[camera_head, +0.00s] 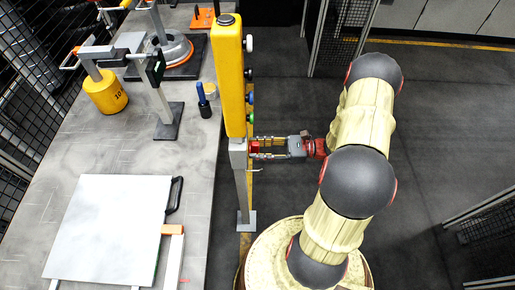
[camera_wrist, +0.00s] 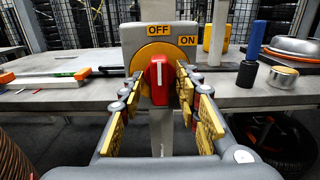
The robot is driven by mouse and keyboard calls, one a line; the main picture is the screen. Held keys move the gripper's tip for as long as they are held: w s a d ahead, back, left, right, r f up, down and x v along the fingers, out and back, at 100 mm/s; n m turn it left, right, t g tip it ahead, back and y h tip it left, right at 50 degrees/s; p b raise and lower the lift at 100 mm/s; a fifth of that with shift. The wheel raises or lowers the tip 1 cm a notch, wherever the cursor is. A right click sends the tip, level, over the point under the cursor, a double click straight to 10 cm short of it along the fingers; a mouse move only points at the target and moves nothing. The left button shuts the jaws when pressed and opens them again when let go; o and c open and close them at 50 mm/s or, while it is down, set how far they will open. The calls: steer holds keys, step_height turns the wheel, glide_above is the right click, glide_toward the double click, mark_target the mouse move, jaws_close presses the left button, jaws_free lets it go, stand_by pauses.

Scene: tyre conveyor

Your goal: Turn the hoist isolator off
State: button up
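The hoist isolator is a grey box (camera_wrist: 131,38) with a yellow round plate, an OFF label (camera_wrist: 158,30) at the top and an ON label (camera_wrist: 187,41) at upper right. Its red handle (camera_wrist: 157,88) stands about upright, and its white mark points up towards OFF. In the head view the grey box (camera_head: 238,155) sits on a post below a yellow control station. My gripper (camera_wrist: 162,82) has its yellow-padded fingers either side of the handle, with gaps visible; it looks open. In the head view my gripper (camera_head: 264,147) reaches the isolator from the right.
A yellow control station (camera_head: 228,80) with several buttons stands above the isolator. The grey workbench (camera_head: 130,150) lies to the left, with a white board (camera_head: 110,228), a yellow weight (camera_head: 105,93) and a blue-handled tool (camera_head: 203,98). Dark floor to the right is clear up to the fencing.

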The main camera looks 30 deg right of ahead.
steer(key=v, duration=1.2)
stand_by(0.5)
steer(key=s+a+f+n+g+h, duration=0.1)
steer(key=s+a+n+g+h, duration=0.4)
steer(key=s+n+g, duration=0.35)
steer(key=w+a+r+n+t+h, duration=0.1)
steer(key=a+r+n+h, duration=0.4)
steer(key=r, duration=0.8)
steer(key=w+a+r+n+t+h, duration=0.1)
steer(key=a+r+n+t+h, duration=0.2)
steer(key=a+r+n, duration=0.8)
step_height(320, 180, up, 3)
steer(key=shift+w+a+r+h, duration=0.1)
steer(key=shift+w+a+h, duration=0.15)
steer(key=shift+h, duration=0.75)
